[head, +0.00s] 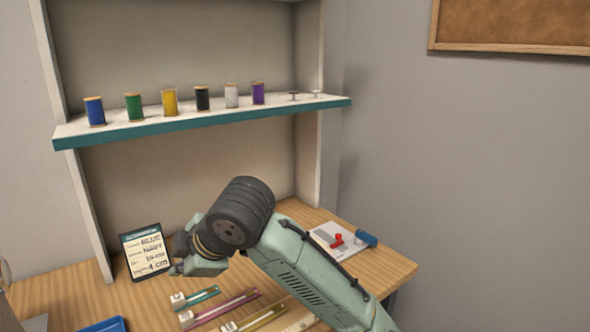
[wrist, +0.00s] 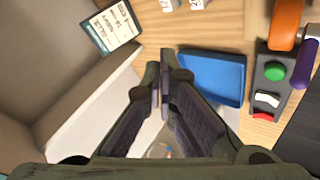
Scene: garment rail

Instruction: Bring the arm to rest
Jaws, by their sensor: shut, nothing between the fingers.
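My gripper (head: 178,268) shows in the head view at the end of my bent arm, over the left part of the wooden table (head: 388,268), just right of a small dark-framed sign (head: 147,252). In the wrist view my gripper (wrist: 163,88) has its two fingers together with nothing between them. They point over the table beside a blue tray (wrist: 212,75). My forearm hides part of the table in the head view.
A shelf (head: 200,122) with several thread spools (head: 202,98) stands behind my arm. Coloured slide strips (head: 225,308) lie in front. A board with a red knob (head: 337,239) lies right. A button box (wrist: 268,88) stands right in the wrist view.

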